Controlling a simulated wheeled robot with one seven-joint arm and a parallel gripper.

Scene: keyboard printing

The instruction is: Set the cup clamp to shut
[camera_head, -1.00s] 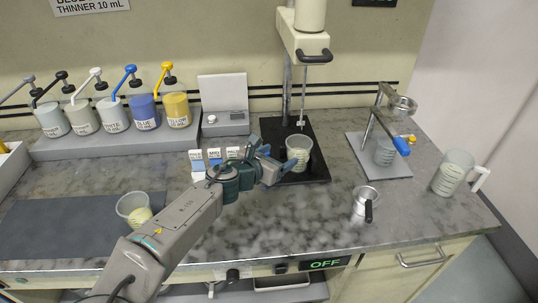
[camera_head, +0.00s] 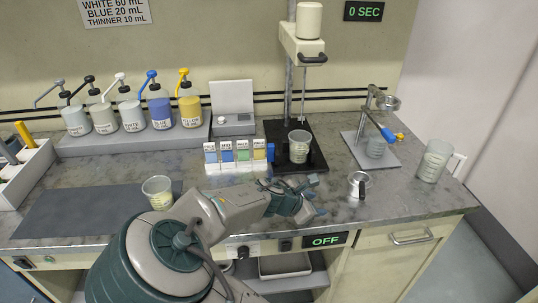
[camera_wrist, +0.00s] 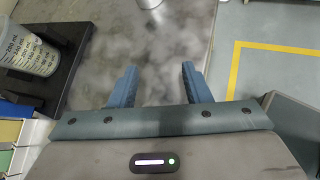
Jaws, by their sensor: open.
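A clear graduated cup (camera_head: 299,146) stands upright on the black base (camera_head: 305,162) of the mixer stand, under the thin stirring rod. It also shows in the wrist view (camera_wrist: 28,50). A small blue piece (camera_head: 270,153) sits at the base's left edge and may be the clamp's handle. I cannot tell whether the clamp around the cup is open or shut. My gripper (camera_head: 315,197) is open and empty, in front of the base and apart from the cup. In the wrist view its two blue fingers (camera_wrist: 159,70) are spread above bare counter.
A small metal pot (camera_head: 359,185) stands right of my gripper. Colour cards (camera_head: 228,152) stand left of the base. A stand with a blue lever (camera_head: 387,134) and a jug (camera_head: 434,160) are at right.

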